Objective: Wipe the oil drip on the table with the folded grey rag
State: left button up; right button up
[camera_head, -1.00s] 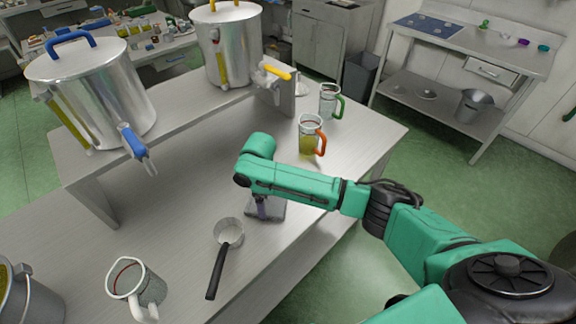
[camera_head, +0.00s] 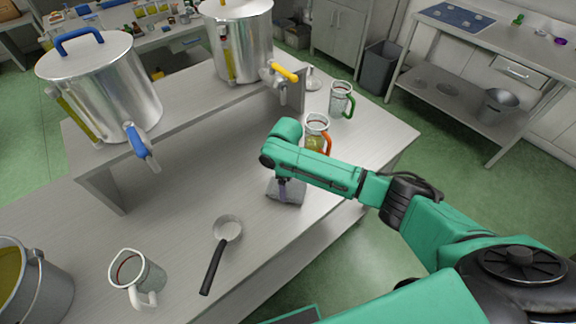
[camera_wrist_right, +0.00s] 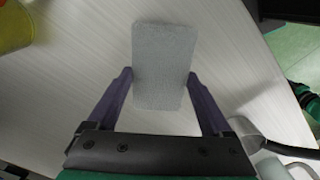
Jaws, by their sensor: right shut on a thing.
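The folded grey rag (camera_wrist_right: 165,50) lies between the two purple fingers of my right gripper (camera_wrist_right: 161,77) in the right wrist view. In the head view the rag (camera_head: 287,195) is at the table (camera_head: 180,215), near its front edge, and looks flat on the top. My right gripper (camera_head: 283,188) points down and is shut on the rag. I cannot make out an oil drip in either view; the rag or my arm may hide it. My left gripper is not in view.
An orange-handled jug (camera_head: 318,123) stands just behind my right forearm, partly hidden. A green-handled jug (camera_head: 340,98) stands farther back. A small dark-handled pan (camera_head: 228,228) and a white-handled jug (camera_head: 138,270) are to the left. Two steel tanks (camera_head: 105,90) stand on the raised shelf.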

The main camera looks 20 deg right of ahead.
jog(key=r+p, duration=0.2)
jog(key=r, duration=0.1)
jog(key=shift+s+a, duration=0.2)
jog(key=shift+a, duration=0.1)
jog(key=shift+r+p, duration=0.65)
jog(key=shift+p, duration=0.2)
jog(key=shift+w+d+r, duration=0.15)
jog(key=shift+w+r, duration=0.1)
jog(key=shift+r, duration=0.2)
jog(key=shift+s+r, duration=0.15)
jog(key=shift+r, duration=0.4)
jog(key=shift+s+r, duration=0.15)
jog(key=shift+r, duration=0.05)
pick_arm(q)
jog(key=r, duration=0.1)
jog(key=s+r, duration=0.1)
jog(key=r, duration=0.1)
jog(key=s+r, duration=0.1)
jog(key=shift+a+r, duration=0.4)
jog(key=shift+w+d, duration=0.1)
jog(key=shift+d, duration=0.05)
pick_arm(e)
jog(key=shift+f, duration=0.1)
